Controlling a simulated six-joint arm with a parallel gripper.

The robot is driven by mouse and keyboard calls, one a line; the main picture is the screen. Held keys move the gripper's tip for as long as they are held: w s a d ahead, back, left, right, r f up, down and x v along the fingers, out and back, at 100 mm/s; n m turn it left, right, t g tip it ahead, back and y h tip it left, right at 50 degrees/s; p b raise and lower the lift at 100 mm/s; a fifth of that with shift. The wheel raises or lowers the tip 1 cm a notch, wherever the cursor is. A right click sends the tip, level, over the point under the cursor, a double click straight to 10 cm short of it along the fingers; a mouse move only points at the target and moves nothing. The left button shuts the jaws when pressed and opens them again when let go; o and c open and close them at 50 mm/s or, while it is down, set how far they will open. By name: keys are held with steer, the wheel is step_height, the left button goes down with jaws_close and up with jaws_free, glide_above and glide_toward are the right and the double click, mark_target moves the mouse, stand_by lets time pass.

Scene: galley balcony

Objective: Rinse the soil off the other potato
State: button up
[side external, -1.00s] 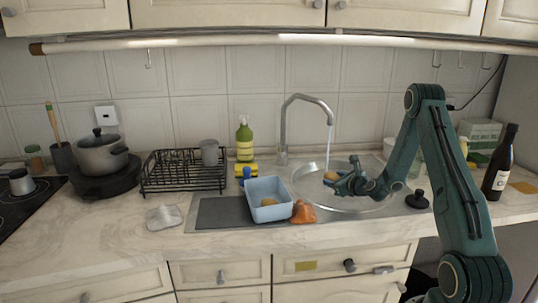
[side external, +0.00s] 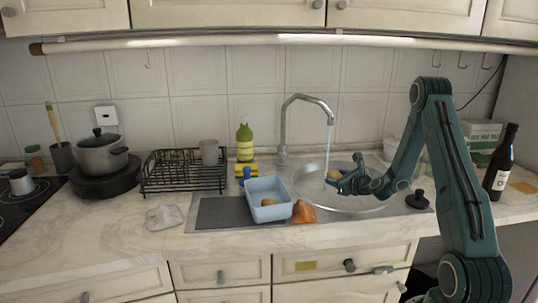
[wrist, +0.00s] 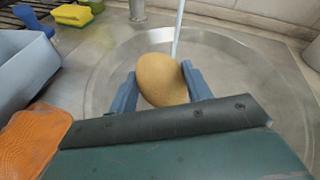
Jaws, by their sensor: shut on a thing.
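My gripper (side external: 338,178) is over the round sink (side external: 375,205), shut on a potato (wrist: 162,79). In the wrist view the potato sits between the two blue fingers and looks plain tan, with no dark soil on the side that shows. Water (wrist: 178,28) runs from the tap (side external: 284,130) in a thin stream; in the wrist view it comes down at the potato's far side. Whether it touches the potato is hard to tell. A second potato (side external: 268,202) lies in the light blue tub (side external: 254,190) left of the sink.
An orange cloth (side external: 303,212) lies between the tub and the sink. A black stopper (side external: 417,199) stands at the sink's right edge. A yellow-green sponge (wrist: 72,14), a green soap bottle (side external: 245,140) and a black dish rack (side external: 183,171) are behind and left.

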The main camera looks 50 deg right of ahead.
mark_target(334, 173)
steer(key=shift+s+a+r, duration=1)
steer(key=shift+s+r, duration=0.1)
steer(key=shift+r, duration=0.1)
steer(key=w+a+r+n+y, duration=0.2)
steer(key=a+n+y, duration=0.1)
steer(key=a, duration=0.8)
steer(key=w+a+r+n+y, duration=0.2)
steer(key=w+a+n+y, duration=0.1)
steer(key=a, duration=0.9)
steer(key=w+a+r+n+t+y, duration=0.1)
steer(key=a+y, duration=0.4)
steer(key=a, duration=0.7)
steer(key=shift+w+a+r+n, duration=0.25)
steer(key=shift+w+r+n, duration=0.45)
steer(key=shift+w+n, duration=0.4)
